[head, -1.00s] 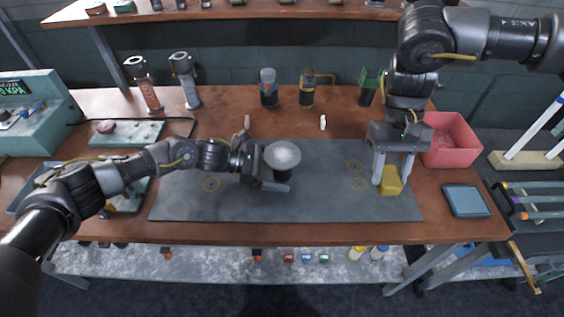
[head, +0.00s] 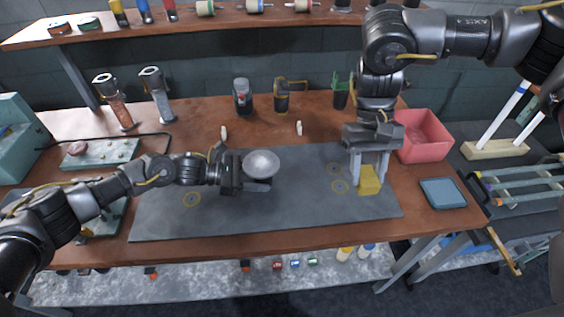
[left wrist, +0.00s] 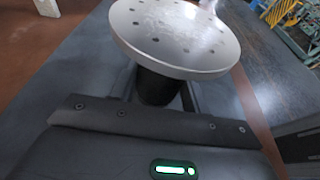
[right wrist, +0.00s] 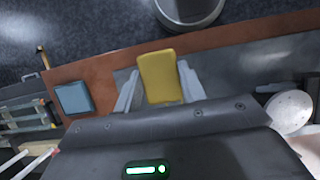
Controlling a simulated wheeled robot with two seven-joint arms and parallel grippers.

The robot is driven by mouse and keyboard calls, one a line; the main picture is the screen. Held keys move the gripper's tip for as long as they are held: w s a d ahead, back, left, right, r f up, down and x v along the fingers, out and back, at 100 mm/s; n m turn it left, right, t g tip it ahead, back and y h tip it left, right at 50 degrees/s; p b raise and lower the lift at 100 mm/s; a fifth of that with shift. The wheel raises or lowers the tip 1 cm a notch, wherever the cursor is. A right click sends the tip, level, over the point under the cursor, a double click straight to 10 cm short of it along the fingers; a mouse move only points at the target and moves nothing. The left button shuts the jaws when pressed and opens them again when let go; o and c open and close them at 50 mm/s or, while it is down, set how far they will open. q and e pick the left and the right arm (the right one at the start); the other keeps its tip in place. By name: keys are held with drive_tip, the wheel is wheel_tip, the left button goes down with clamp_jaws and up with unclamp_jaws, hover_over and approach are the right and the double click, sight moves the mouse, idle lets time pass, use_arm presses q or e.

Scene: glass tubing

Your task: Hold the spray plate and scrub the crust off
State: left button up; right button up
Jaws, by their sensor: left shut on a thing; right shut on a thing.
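The spray plate (head: 261,163) is a round, pale metal disc with small dark holes, on a dark neck, at the middle of the grey mat. It also shows in the left wrist view (left wrist: 175,35). My left gripper (head: 256,184) is shut on the dark neck below the disc. My right gripper (head: 369,172) is shut on a yellow block (head: 369,181) over the right part of the mat, apart from the plate. The yellow block shows between the fingers in the right wrist view (right wrist: 161,76). I cannot make out any crust on the disc.
The grey mat (head: 300,215) is mostly clear between the grippers. A red bin (head: 424,143) and a blue pad (head: 443,193) are at the right. Two small white pieces (head: 224,133) stand behind the mat, and upright tools (head: 242,99) stand further back.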

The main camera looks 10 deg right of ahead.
drive_tip(key=shift+w+a+n+h, duration=0.25)
drive_tip(key=shift+a+n+h, duration=0.05)
drive_tip(key=shift+n, duration=0.5)
drive_tip(key=w+a+r+m+t+y, duration=0.2)
drive_tip(key=w+a+m, duration=0.4)
drive_tip(key=a+m, duration=0.3)
drive_tip(key=w+a+r+m+t+y, duration=0.1)
drive_tip(key=w+a+m+t+y, duration=0.1)
drive_tip(key=w+a+m, duration=0.4)
drive_tip(key=shift+w+a+r+m+y, duration=0.3)
drive_tip(key=shift+a+m+y, duration=0.2)
drive_tip(key=shift+a+m, duration=1.45)
drive_tip(key=shift+d+m, duration=0.35)
drive_tip(key=shift+d, duration=0.05)
